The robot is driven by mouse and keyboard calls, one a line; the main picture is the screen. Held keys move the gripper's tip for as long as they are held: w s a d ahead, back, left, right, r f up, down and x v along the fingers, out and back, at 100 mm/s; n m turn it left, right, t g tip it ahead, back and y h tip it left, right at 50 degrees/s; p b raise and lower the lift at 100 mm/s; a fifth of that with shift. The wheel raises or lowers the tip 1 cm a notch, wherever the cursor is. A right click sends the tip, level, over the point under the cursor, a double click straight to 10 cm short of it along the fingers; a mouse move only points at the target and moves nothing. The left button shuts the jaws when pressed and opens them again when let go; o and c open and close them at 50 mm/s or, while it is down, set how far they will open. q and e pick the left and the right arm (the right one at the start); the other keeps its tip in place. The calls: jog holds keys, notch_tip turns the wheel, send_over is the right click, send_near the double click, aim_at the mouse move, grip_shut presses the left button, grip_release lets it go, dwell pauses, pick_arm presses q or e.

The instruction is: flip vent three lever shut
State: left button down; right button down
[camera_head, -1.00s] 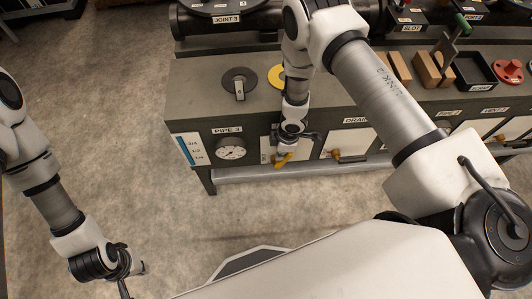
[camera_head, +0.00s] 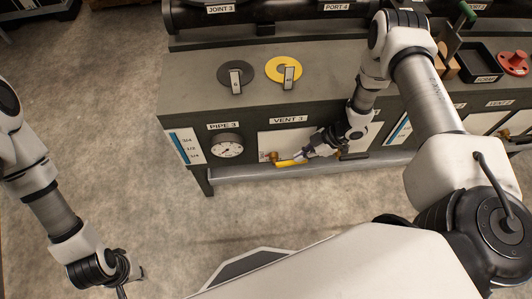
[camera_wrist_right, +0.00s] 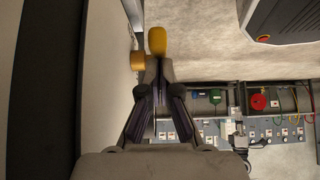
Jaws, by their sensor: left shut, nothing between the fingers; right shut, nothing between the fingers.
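The vent three valve sits on the white panel under the VENT 3 label (camera_head: 288,120). Its brass body (camera_head: 268,156) is at the left of the panel, and its yellow lever (camera_head: 288,163) points right, roughly level. My right gripper (camera_head: 306,155) is shut and empty at the lever's right end. In the right wrist view the closed fingertips (camera_wrist_right: 151,66) are close to the yellow lever (camera_wrist_right: 157,40) and the brass body (camera_wrist_right: 138,60); contact cannot be told. My left gripper (camera_head: 135,273) is shut and empty, low at the left, away from the bench.
A PIPE 3 gauge (camera_head: 227,146) is left of the valve. A grey rail (camera_head: 270,172) runs below the panel. A black disc (camera_head: 237,73) and a yellow disc (camera_head: 284,70) with tags lie on the bench top. The floor in front is clear.

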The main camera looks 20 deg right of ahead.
jog(key=shift+s+d+f+b, duration=0.1)
jog(key=shift+d+f+b, duration=0.3)
jog(key=shift+f, duration=0.55)
pick_arm(q)
jog(key=shift+s+a+f, duration=0.1)
jog(key=shift+f, duration=0.5)
pick_arm(e)
jog(key=shift+s+d+f, duration=0.15)
jog(key=shift+f, duration=0.1)
